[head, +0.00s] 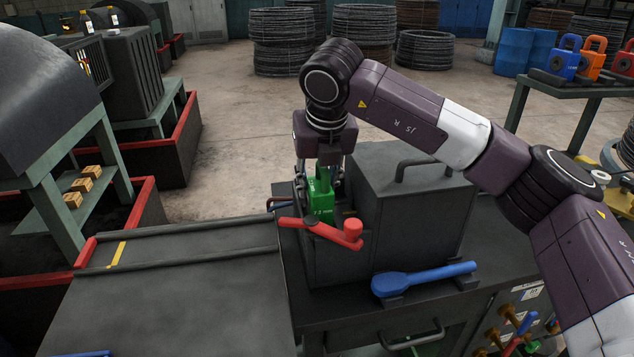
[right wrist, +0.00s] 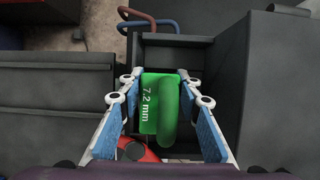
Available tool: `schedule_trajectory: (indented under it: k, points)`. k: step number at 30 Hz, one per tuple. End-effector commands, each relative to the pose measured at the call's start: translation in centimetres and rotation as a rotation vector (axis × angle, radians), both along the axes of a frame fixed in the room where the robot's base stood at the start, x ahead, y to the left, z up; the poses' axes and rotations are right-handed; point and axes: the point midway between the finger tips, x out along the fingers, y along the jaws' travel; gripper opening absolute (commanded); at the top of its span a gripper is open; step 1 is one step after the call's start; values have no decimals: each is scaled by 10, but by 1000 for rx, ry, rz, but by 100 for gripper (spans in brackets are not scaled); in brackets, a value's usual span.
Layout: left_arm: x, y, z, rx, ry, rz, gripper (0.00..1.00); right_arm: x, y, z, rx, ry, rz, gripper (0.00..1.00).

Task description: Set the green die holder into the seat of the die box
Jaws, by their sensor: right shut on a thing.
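The green die holder (head: 321,207), marked 7.2 mm, is between the fingers of my right gripper (head: 321,180). In the right wrist view the holder (right wrist: 160,100) sits between the blue finger pads of the gripper (right wrist: 160,122), which is shut on it. The dark grey die box (head: 335,262) is below, and the holder is at its open top in the head view. In the right wrist view the open dark cavity of the box (right wrist: 176,52) shows beyond the holder. The holder's underside and any contact with the seat are hidden. My left gripper is not in view.
A red handle (head: 318,233) crosses the front of the box. A taller grey housing with a lid handle (head: 425,205) stands right beside it. Blue and orange die holders (head: 566,58) (head: 592,58) stand on a rear table.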

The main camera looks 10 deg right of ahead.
Motion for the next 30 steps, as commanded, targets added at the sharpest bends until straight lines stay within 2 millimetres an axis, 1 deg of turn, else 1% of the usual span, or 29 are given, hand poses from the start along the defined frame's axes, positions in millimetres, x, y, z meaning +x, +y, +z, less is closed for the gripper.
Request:
schedule_trajectory:
  k: [1, 17, 30]
  points:
    - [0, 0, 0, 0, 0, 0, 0, 1, 0, 3, 2, -7, 0, 1]
    - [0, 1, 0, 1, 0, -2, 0, 1, 0, 3, 2, -6, 0, 1]
    - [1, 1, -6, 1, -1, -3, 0, 0, 2, 0, 3, -6, -1, 1]
